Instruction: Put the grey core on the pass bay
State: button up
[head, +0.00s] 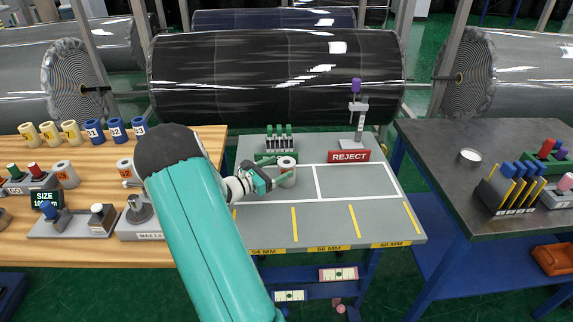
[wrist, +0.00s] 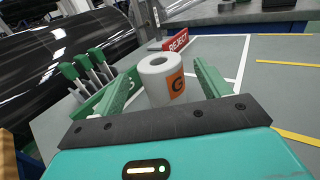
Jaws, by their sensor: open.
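The grey core (head: 287,165), a pale hollow roll with an orange "G" label, stands upright on the back left part of the grey bay table (head: 275,224). It also shows in the wrist view (wrist: 161,80). My gripper (head: 277,176) is open, with one green finger on each side of the core; contact is not clear. In the wrist view my gripper (wrist: 168,88) shows a gap beside the core. White lines divide the tabletop. A green sign (wrist: 107,98) stands behind the left finger, its word unreadable, so I cannot confirm which bay is the pass bay.
A red REJECT sign (head: 349,156) stands at the back right, by a post with a purple top (head: 356,86). A rack of green-handled tools (head: 281,139) is close behind the core. The right and front bays are empty. More cores stand on the wooden table (head: 95,249).

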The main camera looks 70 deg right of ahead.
jog(key=shift+v, duration=0.9)
jog(key=w+a+r+m+t+y, duration=0.25)
jog(key=a+r+m+y, duration=0.2)
jog(key=a, duration=0.85)
jog(key=w+a+r+m+t+y, duration=0.1)
jog(key=a+r+m+t+y, duration=0.3)
jog(key=a, duration=0.9)
jog(key=s+a+r+m+t+y, duration=0.2)
jog(key=a+r+t+y, duration=0.1)
jog(key=a, duration=1)
jog(key=s+a+r+m+t+y, duration=0.1)
jog(key=a+r+t+y, duration=0.3)
jog(key=a, duration=1)
jog(key=shift+s+r+m+t, duration=0.35)
jog(key=shift+s+r+t, duration=0.1)
jog(key=shift+s+r, duration=0.15)
